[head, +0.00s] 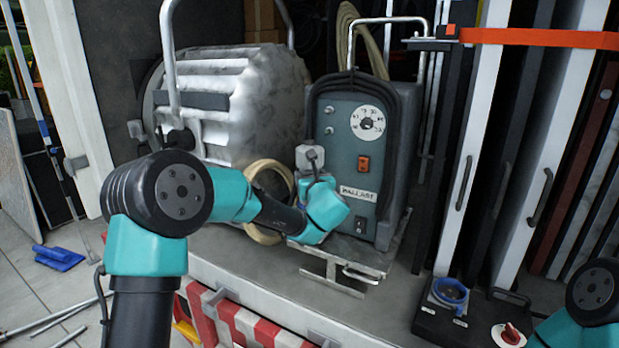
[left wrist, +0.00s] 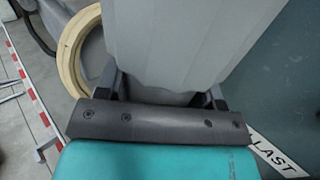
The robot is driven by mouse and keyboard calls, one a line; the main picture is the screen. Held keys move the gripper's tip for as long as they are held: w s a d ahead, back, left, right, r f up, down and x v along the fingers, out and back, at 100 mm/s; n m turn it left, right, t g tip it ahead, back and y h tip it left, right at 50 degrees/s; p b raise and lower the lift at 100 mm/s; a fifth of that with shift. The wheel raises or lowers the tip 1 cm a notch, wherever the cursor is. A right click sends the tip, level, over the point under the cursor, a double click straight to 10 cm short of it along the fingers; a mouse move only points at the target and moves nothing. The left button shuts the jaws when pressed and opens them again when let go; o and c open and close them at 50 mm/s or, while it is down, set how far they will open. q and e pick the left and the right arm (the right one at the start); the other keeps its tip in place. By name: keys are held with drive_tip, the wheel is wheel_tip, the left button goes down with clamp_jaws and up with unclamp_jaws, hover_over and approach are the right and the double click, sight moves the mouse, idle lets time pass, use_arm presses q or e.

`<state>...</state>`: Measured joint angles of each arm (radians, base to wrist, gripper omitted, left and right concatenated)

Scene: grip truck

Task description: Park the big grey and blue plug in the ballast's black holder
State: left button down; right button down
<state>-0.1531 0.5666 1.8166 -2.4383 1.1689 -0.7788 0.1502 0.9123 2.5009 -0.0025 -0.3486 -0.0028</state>
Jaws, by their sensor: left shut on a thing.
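The big plug (head: 308,157) shows as a light grey block with a dark part in front of the ballast (head: 345,110), left of its panel. My left gripper (head: 318,181) is shut on the plug, whose wide grey body (left wrist: 190,40) fills the upper middle of the left wrist view between the two black fingers (left wrist: 162,90). No blue part of the plug can be made out. I cannot tell whether the plug touches the ballast. A black block with a blue ring (head: 450,292) stands at the lower right; I cannot make out the ballast's black holder. My right gripper is out of view.
A large ribbed lamp housing (head: 235,90) stands left of the ballast. A cream coil (head: 265,232) lies behind my left forearm. A metal bracket (head: 340,270) sits below the ballast. Tall white panels (head: 470,140) stand at right, with an orange strap (head: 540,38) across them.

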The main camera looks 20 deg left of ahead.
sight(310, 166)
use_arm(q)
drive_tip(key=shift+r, duration=1.9)
drive_tip(key=shift+w, duration=0.15)
